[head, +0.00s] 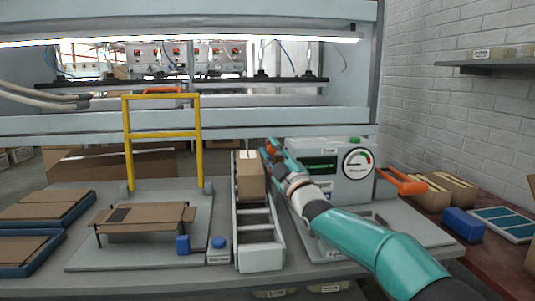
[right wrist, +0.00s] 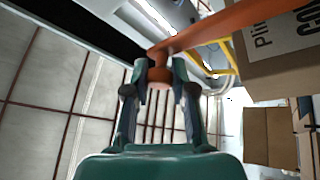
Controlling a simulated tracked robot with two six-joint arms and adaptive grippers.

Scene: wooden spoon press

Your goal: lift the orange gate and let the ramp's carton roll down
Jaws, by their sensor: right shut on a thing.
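The brown carton (head: 250,181) sits near the upper end of the white ramp (head: 260,258). My right gripper (head: 271,150) is beside the carton, at the ramp's top end. In the right wrist view its fingers (right wrist: 160,78) are closed around the round end of the orange gate (right wrist: 215,30), whose bar runs up and to the right. A large printed carton (right wrist: 285,55) stands behind that bar in the same view. In the head view the gate is mostly hidden by the gripper and carton. My left gripper is not in view.
A white machine with a dial (head: 335,170) stands right of the ramp, with an orange lever (head: 405,183). Left of the ramp are a yellow frame (head: 163,136), a flat cardboard piece (head: 150,225) on its plate, and blue trays (head: 28,246). A blue button (head: 218,242) is beside the ramp.

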